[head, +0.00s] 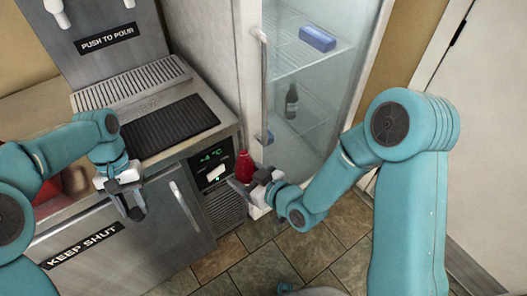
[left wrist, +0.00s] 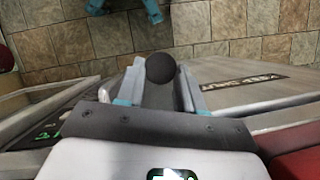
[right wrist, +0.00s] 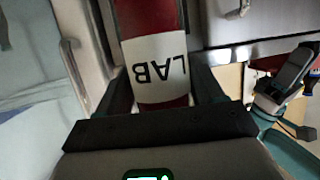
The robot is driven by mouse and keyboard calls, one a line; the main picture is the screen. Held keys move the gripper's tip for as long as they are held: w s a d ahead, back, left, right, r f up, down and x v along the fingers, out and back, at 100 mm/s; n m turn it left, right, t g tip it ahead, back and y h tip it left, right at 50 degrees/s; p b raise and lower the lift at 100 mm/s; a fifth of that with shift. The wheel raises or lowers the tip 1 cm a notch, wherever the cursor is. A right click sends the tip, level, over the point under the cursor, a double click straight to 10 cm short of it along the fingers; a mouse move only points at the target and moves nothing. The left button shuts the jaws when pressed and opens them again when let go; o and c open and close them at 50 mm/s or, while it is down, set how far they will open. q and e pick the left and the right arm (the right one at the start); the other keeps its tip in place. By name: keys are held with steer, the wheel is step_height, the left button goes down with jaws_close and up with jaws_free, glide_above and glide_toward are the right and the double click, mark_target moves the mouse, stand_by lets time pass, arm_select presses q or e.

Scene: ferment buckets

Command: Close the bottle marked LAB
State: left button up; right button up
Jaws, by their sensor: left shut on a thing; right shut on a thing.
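The red bottle (head: 245,166) is in the grasp of my right gripper (head: 257,182), in front of the cabinet. In the right wrist view its white label (right wrist: 157,66) reads LAB, upside down, between the fingers. I cannot tell whether its mouth is covered. My left gripper (head: 131,203) is in front of the counter, apart from the bottle to its left. In the left wrist view it is shut on a dark round piece (left wrist: 161,69), perhaps a cap or stopper. This piece is hard to make out in the head view.
A steel counter with a black ribbed mat (head: 170,124) stands behind my left gripper. Its door (head: 150,240) below is marked KEEP SHUT. A glass-fronted fridge (head: 325,65) holds a dark bottle (head: 291,102) and a blue box (head: 317,39). Tiled floor (head: 265,270) lies in front.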

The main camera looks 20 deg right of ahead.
steer(key=a, duration=0.1)
steer(key=s+a+f+n+g+y, duration=0.1)
steer(key=s+a+f+n+y, duration=0.1)
steer(key=a, duration=0.1)
steer(key=shift+f, duration=0.1)
arm_select(q)
steer(key=n+h, duration=0.1)
steer(key=n, duration=0.2)
steer(key=shift+w+d, duration=0.1)
steer(key=shift+d, duration=0.05)
steer(key=d+r+n+t+h, duration=0.1)
steer(key=d+r+n, duration=0.5)
steer(key=d, duration=0.5)
steer(key=d+r+n+t+h, duration=0.2)
steer(key=d+r+n, duration=0.3)
steer(key=d+r, duration=0.5)
steer(key=shift+w+d+r+n, duration=0.25)
steer(key=shift+d+n, duration=0.15)
steer(key=shift+d, duration=0.25)
